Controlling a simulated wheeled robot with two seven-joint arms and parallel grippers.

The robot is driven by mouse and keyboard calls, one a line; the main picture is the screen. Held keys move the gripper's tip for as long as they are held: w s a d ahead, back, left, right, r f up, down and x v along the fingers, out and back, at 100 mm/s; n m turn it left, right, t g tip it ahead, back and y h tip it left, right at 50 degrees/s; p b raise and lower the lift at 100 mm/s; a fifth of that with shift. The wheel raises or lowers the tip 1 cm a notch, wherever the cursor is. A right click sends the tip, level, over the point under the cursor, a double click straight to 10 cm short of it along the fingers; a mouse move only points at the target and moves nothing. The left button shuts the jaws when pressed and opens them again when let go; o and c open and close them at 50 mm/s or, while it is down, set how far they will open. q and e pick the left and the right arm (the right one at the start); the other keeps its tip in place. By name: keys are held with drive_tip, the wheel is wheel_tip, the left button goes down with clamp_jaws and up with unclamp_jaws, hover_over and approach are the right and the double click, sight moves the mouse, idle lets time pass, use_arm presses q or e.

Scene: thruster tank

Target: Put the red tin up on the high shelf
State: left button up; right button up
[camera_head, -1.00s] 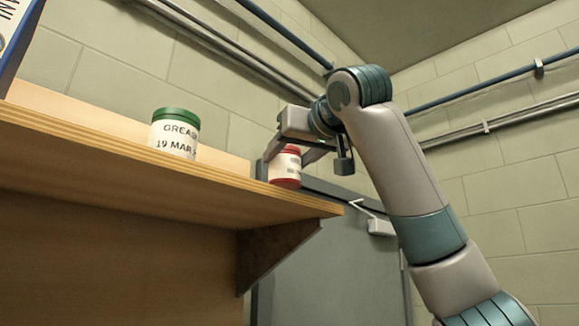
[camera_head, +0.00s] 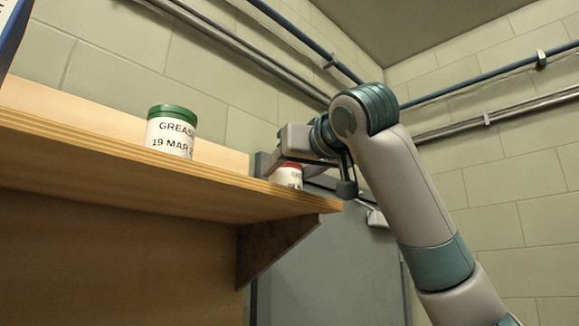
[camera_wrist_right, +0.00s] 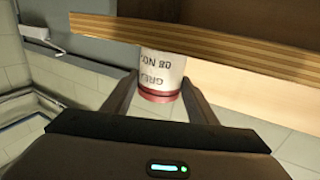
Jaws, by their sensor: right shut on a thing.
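The red tin (camera_head: 287,177) has a red lid and a white label. It is at the right end of the high shelf (camera_head: 150,165), with its lower part hidden behind the shelf's front edge. I cannot tell whether its base touches the board. My right gripper (camera_head: 290,163) is shut on the tin near its lid. In the right wrist view the tin (camera_wrist_right: 160,68) shows upside down between the fingers of the right gripper (camera_wrist_right: 158,96), and the shelf edge (camera_wrist_right: 200,42) covers its base. My left gripper is not in view.
A green-lidded white tin (camera_head: 172,132) marked GREASE stands on the shelf to the left. A blue and white object (camera_head: 12,35) is at the far left. A bracket (camera_head: 270,245) supports the shelf's right end. The board between the two tins looks clear.

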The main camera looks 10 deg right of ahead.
drive_tip(key=shift+s+a+r, duration=0.1)
drive_tip(key=shift+f, duration=0.2)
drive_tip(key=o, duration=1.2)
drive_tip(key=shift+r, duration=0.2)
drive_tip(key=shift+s+d+f+b, duration=0.2)
drive_tip(key=shift+s+b, duration=0.55)
drive_tip(key=shift+b, duration=0.05)
drive_tip(key=s+b, duration=0.2)
drive_tip(key=s, duration=0.1)
drive_tip(key=s+d+b, duration=0.1)
drive_tip(key=s+b, duration=0.1)
drive_tip(key=s, duration=0.2)
drive_tip(key=s+d+b, duration=0.1)
drive_tip(key=s+b, duration=0.1)
drive_tip(key=s, duration=0.1)
drive_tip(key=shift+s+r, duration=0.15)
drive_tip(key=shift+r, duration=0.05)
